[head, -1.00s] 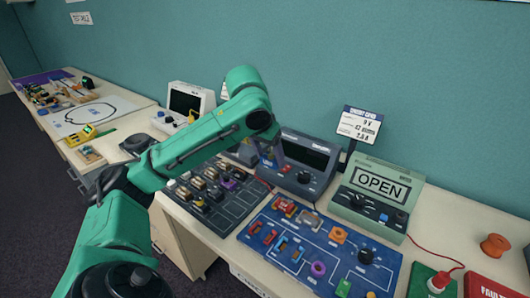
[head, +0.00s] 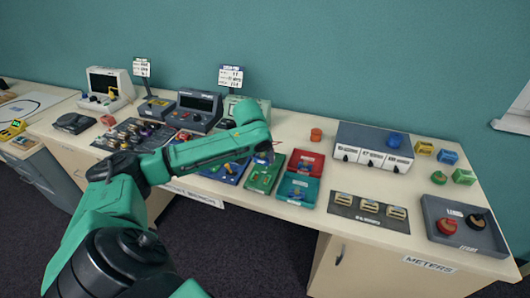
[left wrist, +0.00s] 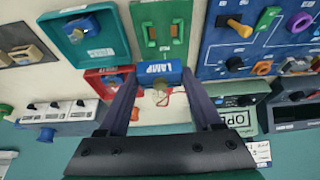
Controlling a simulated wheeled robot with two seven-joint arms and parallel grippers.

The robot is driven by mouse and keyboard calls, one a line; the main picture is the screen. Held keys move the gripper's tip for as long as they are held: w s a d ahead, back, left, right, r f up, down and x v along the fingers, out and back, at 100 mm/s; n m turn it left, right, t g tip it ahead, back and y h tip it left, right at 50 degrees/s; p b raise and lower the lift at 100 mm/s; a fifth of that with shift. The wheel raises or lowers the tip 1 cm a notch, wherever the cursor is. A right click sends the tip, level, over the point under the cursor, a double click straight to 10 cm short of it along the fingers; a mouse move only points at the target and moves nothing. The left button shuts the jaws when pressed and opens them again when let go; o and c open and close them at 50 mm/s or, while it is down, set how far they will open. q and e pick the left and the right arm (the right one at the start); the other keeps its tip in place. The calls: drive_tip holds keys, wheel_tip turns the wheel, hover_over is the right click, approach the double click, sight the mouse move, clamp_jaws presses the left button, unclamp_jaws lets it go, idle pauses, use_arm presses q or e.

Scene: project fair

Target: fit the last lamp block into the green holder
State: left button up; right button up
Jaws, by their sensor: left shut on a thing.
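My left gripper (left wrist: 158,80) is shut on a blue lamp block marked LAMP (left wrist: 152,68), with a pale bulb on it. The block sits between the two fingertips in the left wrist view. The green holder (left wrist: 142,35) is a flat green board beyond the block in that view, with fittings on it. In the head view the green holder (head: 255,184) lies on the table, just below the end of my left arm. There my left gripper (head: 268,153) is mostly hidden by its own arm, and the block cannot be made out. My right gripper is not in view.
A red tray (head: 318,156) and a teal tray (head: 312,202) lie right of the green holder. The blue circuit board (head: 212,172) is to its left. A grey meter unit (head: 362,138) stands further right. Bare tabletop shows around an orange spool (head: 316,134).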

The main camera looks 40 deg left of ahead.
use_arm(q)
drive_tip(key=f+b, duration=0.1)
drive_tip(key=a+f+b, duration=0.2)
drive_tip(key=shift+w+f, duration=0.15)
drive_tip(key=shift+f, duration=0.2)
drive_tip(key=d+f+b, duration=0.1)
drive_tip(key=b, duration=0.2)
drive_tip(key=shift+d+f, duration=0.1)
drive_tip(key=shift+f, duration=0.25)
drive_tip(key=shift+a+f, duration=0.2)
drive_tip(key=shift+f, duration=1.05)
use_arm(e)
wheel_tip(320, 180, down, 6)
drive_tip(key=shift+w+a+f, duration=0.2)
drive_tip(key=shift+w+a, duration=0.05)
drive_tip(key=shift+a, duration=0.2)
use_arm(q)
drive_tip(key=shift+r, duration=0.1)
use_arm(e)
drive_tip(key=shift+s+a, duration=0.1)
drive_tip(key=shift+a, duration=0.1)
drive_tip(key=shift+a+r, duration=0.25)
